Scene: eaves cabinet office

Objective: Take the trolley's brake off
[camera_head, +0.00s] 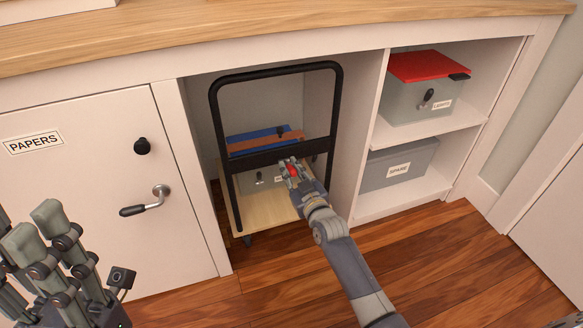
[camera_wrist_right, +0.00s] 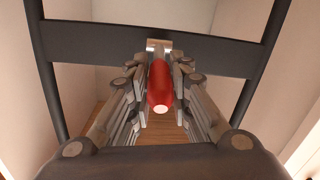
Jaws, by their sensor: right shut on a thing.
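The trolley stands in the open middle bay of the cabinet, with a black tube handle frame (camera_head: 277,69) and a pale wooden deck (camera_head: 275,213). A dark crossbar (camera_head: 253,160) spans the frame; it also shows in the right wrist view (camera_wrist_right: 220,55). A red brake lever (camera_wrist_right: 160,85) sticks out from a bracket at the crossbar's middle. My right gripper (camera_head: 290,170) is shut on the red lever, with its fingers on both sides of it. My left gripper (camera_head: 52,235) is at the lower left, in front of the papers door, with its fingers apart and nothing between them.
A grey box and blue and brown folders (camera_head: 262,138) sit on the trolley. The papers door (camera_head: 80,185) on the left is closed, with a lever handle (camera_head: 147,201). Right shelves hold a red-lidded box (camera_head: 425,95) and a grey spare box (camera_head: 400,165). The wooden floor in front is clear.

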